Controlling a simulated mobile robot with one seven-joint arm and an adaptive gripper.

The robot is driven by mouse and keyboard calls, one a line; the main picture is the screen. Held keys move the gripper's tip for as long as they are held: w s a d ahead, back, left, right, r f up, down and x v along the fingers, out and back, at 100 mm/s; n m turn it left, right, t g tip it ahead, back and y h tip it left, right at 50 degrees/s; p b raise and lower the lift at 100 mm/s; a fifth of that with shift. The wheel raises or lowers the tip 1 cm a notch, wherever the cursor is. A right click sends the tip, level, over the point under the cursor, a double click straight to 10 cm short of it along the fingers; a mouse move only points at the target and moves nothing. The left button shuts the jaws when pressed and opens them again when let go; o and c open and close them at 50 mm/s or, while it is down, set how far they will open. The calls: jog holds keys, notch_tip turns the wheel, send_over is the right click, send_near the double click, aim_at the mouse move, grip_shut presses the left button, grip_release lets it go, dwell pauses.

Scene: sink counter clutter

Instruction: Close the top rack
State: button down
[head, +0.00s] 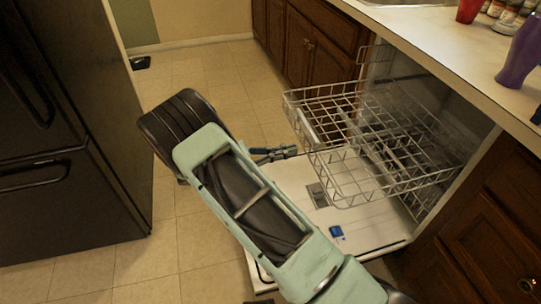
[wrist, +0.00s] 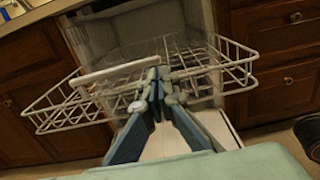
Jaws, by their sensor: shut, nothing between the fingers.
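The top rack (head: 350,147), a white wire basket, is pulled well out of the dishwasher (head: 445,115) under the counter. The rack is empty. In the wrist view, the rack (wrist: 62,112) spans the middle, with a pale bar on its front side. My gripper (head: 292,151) is just off the rack's front side in the head view. In the wrist view, my gripper (wrist: 157,76) is shut and empty, its tips overlapping the rack's front. I cannot tell whether they touch it.
The dishwasher door (head: 285,188) lies open and low under the rack, with a small blue object (head: 336,232) on it. A dark fridge (head: 65,130) stands at left. The counter (head: 430,45) holds a purple vase (head: 522,55) and a red cup (head: 468,11).

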aim_at(315, 145)
jog(key=shift+w+d+b, duration=0.15)
jog(key=shift+w+d, duration=0.05)
jog(key=shift+d, duration=0.65)
jog(key=shift+w+d+b, duration=0.15)
jog(key=shift+d, duration=0.65)
jog(key=shift+w+d+b, duration=0.15)
jog(key=shift+w+d, duration=0.05)
jog(key=shift+d, duration=0.65)
jog(key=w+d, duration=0.2)
jog(key=d, duration=1.2)
jog(key=w+d+p, duration=0.1)
jog(key=w+d, duration=0.2)
jog(key=d, duration=1.1)
jog(key=w+d, duration=0.3)
jog(key=d, duration=1)
jog(key=shift+w+d, duration=0.1)
jog(key=shift+d, duration=0.3)
jog(key=shift+w+d, duration=0.1)
jog(key=shift+d, duration=0.4)
jog(key=shift+r, duration=0.1)
jog(key=shift+d, duration=0.1)
jog(key=s+a+p, duration=0.1)
jog(key=a, duration=0.3)
jog(key=a+p, duration=0.1)
jog(key=a, duration=0.4)
jog(key=s+a+p, duration=0.1)
jog(key=a, duration=0.4)
jog(key=shift+s, duration=0.35)
